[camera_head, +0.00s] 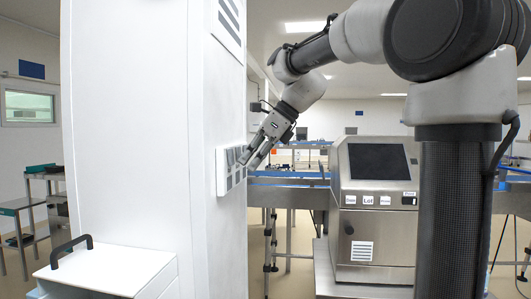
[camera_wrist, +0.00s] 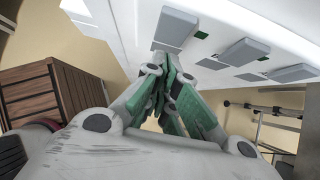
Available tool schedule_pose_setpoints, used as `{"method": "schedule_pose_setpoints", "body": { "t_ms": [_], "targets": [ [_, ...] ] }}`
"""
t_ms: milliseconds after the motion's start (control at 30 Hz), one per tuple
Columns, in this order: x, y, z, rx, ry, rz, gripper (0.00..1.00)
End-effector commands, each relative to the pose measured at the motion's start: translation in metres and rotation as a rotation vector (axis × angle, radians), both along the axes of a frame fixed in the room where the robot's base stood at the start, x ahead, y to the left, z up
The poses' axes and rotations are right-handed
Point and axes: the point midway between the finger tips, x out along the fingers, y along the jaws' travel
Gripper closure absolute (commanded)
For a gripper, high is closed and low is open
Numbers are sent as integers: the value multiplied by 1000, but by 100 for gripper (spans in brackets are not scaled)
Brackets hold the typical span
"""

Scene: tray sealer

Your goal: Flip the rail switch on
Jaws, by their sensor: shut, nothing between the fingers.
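A white switch panel (camera_head: 222,172) with several grey rocker switches is on the side of a white column. In the wrist view, grey switches show along the panel: one near the fingertips (camera_wrist: 175,27), one in the middle (camera_wrist: 247,50) and one to the right (camera_wrist: 293,72). Small green marks sit beside them. I cannot read which is the rail switch. My gripper (camera_head: 249,160) is shut and empty, its fingers angled down at the panel. In the wrist view, its green-padded fingers (camera_wrist: 165,72) point at the nearest switch; whether they touch it I cannot tell.
The white column (camera_head: 135,130) fills the left middle. A white box with a black handle (camera_head: 105,268) stands at its foot. A steel sealer machine (camera_head: 375,240) with a dark screen stands right of the gripper, before a blue-edged conveyor (camera_head: 285,188). A brown slatted crate (camera_wrist: 50,92) lies left below.

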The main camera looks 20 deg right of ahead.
Motion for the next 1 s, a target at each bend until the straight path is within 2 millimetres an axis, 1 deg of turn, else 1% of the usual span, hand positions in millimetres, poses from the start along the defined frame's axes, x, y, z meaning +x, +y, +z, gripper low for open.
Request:
{"method": "schedule_pose_setpoints", "body": {
  "t_ms": [100,200,500,633,1000],
  "targets": [
    [4,8,-1,0,0,1,100],
    [5,9,-1,1,0,0,100],
    [5,10,-1,4,-1,-1,100],
    [7,14,-6,64,-31,-1,100],
    [7,14,-1,57,-30,3,100]
  ]
}}
